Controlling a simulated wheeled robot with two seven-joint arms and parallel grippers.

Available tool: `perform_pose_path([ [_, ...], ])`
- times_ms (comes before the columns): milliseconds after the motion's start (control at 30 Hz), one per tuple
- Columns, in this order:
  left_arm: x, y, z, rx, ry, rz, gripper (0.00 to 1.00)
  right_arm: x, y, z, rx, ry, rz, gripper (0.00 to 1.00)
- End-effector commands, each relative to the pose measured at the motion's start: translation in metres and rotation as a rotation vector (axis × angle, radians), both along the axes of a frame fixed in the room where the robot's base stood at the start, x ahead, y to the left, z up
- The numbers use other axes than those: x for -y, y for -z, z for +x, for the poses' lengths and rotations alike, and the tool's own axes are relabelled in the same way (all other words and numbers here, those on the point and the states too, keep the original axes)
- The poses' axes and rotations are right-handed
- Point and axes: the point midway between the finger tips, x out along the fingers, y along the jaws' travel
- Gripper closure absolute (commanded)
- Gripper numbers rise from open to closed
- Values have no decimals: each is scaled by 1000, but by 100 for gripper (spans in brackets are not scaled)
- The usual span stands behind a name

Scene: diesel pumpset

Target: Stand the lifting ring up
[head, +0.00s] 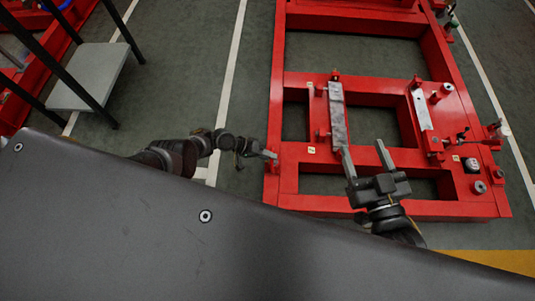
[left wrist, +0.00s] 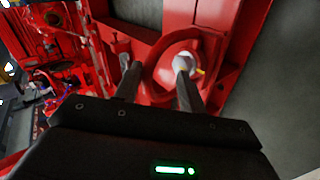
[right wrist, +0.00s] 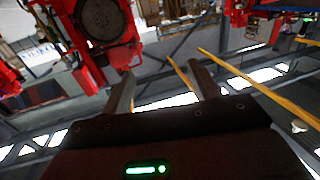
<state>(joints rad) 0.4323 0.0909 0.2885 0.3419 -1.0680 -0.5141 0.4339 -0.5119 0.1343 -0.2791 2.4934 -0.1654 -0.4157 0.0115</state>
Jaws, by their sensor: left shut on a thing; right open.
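The lifting ring (left wrist: 157,70) is a red loop on the red frame, seen close up in the left wrist view. My left gripper (left wrist: 155,66) is shut on the ring's near side: one finger passes inside the loop and the other is outside it. I cannot tell how far the ring is tilted. In the head view my left gripper (head: 270,155) is at the left edge of the red frame (head: 288,180), and the ring is too small to make out there. My right gripper (head: 363,150) is open and empty above the front part of the frame.
The frame carries a grey plate (head: 338,115) in the middle and a pale plate (head: 422,110) to its right. A grey-topped stand (head: 90,75) is at the left. A dark panel (head: 150,240) fills the lower left.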

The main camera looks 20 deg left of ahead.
Motion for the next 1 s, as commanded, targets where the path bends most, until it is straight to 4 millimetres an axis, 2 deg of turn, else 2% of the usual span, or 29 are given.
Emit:
perform_pose_path([
  [400, -4, -4, 0, 1, -3, 2, 64, 3, 2, 1, -27, 8, -12, 39],
  [567, -13, -14, -1, 2, -3, 2, 64, 18, 24, 1, -166, 52, -76, 39],
  [733, -28, -27, -5, 2, -2, 2, 64, 42, 56, -8, -381, 113, -162, 39],
  [1000, -54, -47, -12, 2, 0, 1, 64, 83, 101, -44, -740, 204, -282, 39],
])
